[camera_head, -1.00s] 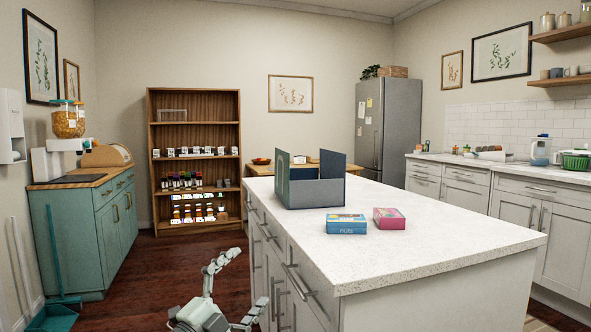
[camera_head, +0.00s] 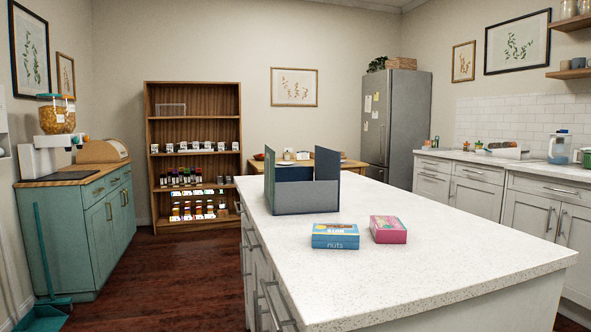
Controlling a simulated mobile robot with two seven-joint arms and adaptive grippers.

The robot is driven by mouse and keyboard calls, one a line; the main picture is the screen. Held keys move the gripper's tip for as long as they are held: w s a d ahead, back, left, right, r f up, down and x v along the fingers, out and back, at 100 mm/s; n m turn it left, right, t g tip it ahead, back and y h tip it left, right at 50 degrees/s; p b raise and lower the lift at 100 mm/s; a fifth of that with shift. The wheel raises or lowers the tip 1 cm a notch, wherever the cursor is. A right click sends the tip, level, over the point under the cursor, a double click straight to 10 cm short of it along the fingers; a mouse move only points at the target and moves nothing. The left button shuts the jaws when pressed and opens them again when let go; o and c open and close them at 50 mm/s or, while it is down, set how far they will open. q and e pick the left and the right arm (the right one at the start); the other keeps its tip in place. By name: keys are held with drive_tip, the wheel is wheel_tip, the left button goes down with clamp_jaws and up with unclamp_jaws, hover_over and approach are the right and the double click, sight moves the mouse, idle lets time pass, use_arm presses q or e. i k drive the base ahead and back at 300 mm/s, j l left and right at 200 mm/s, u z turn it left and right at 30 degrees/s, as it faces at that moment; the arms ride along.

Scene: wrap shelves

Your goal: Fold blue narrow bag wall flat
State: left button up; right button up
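The blue bag (camera_head: 307,199) stands open on the white island counter, toward its far left part. Its walls stick up: a tall panel at the left (camera_head: 270,178) and another at the right (camera_head: 327,165), with a lower front wall facing me. Whether any wall is folded inside is hidden by the front wall. Neither of my grippers shows in the head view.
A blue nuts box (camera_head: 335,241) and a pink box (camera_head: 388,230) lie on the island counter (camera_head: 440,250) in front of the bag. The counter's right and front parts are clear. A wooden shelf (camera_head: 160,133), a fridge (camera_head: 408,115) and teal cabinets (camera_head: 70,240) stand around.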

sight(304, 174)
drive_tip(key=i+j+u, duration=0.15)
drive_tip(key=u, duration=1.25)
drive_tip(key=i, duration=3.3)
drive_tip(key=i+j, duration=0.1)
drive_tip(key=i, duration=0.95)
drive_tip(key=i+j+z, duration=0.1)
drive_tip(key=i, duration=0.45)
drive_tip(key=i+j+z, duration=0.1)
drive_tip(key=z, duration=1.5)
drive_tip(key=i+j, duration=0.05)
drive_tip(key=j, duration=0.05)
